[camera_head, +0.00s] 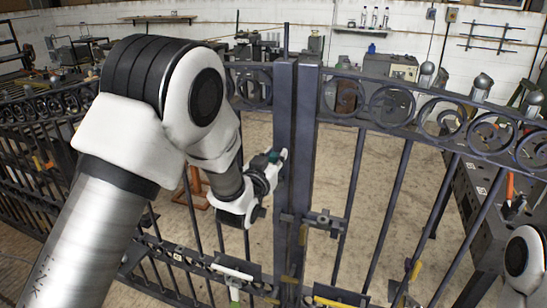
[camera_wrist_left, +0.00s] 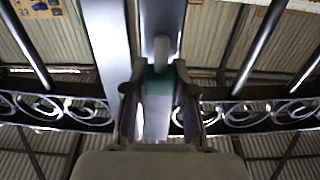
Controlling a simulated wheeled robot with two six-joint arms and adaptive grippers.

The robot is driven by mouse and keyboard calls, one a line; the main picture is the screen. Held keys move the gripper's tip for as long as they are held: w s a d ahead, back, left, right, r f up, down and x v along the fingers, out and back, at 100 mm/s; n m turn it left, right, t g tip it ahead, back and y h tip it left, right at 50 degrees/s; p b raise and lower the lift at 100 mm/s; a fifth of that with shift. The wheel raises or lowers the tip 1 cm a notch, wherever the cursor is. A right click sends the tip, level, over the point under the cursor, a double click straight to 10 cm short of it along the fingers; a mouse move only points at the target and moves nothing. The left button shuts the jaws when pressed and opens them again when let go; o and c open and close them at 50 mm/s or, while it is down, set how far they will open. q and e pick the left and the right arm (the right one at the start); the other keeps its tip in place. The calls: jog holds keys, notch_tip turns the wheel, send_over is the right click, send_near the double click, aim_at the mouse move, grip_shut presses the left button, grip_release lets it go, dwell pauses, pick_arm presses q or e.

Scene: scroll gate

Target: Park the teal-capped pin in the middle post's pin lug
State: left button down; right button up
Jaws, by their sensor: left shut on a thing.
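My left gripper (camera_head: 275,160) is shut on the teal-capped pin, at the left side of the middle post (camera_head: 285,105). Only a little of the pin's teal cap (camera_head: 273,156) shows in the head view. In the left wrist view, the teal cap (camera_wrist_left: 156,82) sits between the two fingers of my left gripper (camera_wrist_left: 154,74), and a grey rounded end (camera_wrist_left: 162,48) shows just beyond it. The post (camera_wrist_left: 108,35) runs close beside the fingers there. I cannot make out the pin lug or tell whether the pin touches it. My right gripper is not in view.
Gate leaves with dark bars and a scrolled top rail (camera_head: 400,108) stand on both sides of the post. A workbench (camera_head: 470,195) stands at the right. Part of my right arm shows at the lower right.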

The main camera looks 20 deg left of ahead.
pick_arm(q)
jog(key=shift+w+f, duration=0.2)
jog(key=shift+w, duration=0.75)
jog(key=shift+f, duration=0.15)
jog(key=shift+f+b, duration=0.65)
jog(key=shift+f, duration=0.5)
jog(key=shift+f+b, duration=1.35)
jog(key=shift+f, duration=0.15)
jog(key=c, duration=0.9)
grip_release()
jog(key=shift+o, duration=0.2)
jog(key=s, duration=1.2)
jog(key=shift+a, duration=0.2)
